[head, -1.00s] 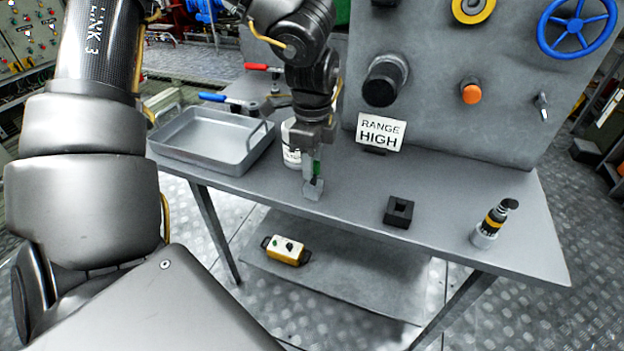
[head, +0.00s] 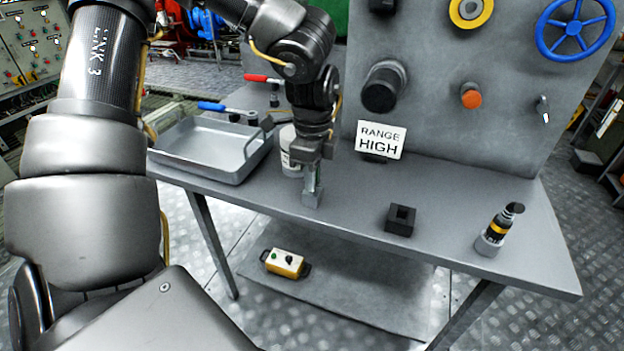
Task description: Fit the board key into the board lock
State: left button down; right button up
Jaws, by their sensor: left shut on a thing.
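My left gripper (head: 312,182) points down over the table, beside the white can. It is shut on a small upright piece that I take to be the board key; the fingers hide most of it. A small grey block (head: 312,200) is right below the fingertips; I cannot tell whether the piece still sits in it. I cannot tell for sure which part is the board lock. A small silver fitting (head: 543,108) is on the right of the upright grey panel, and a black block with a square hole (head: 400,220) stands on the table. My right gripper is out of view.
A grey tray (head: 185,168) is at the table's left, with the white can (head: 290,150) near it. A dark bottle (head: 500,224) is in a holder at right.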

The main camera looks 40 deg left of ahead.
pick_arm(q)
jog(key=shift+a+r, duration=0.1)
jog(key=shift+r, duration=0.1)
jog(key=shift+r+p, duration=0.7)
jog(key=shift+r, duration=0.9)
jog(key=shift+r, duration=0.1)
jog(key=shift+r+p, duration=0.95)
jog(key=shift+r, duration=1)
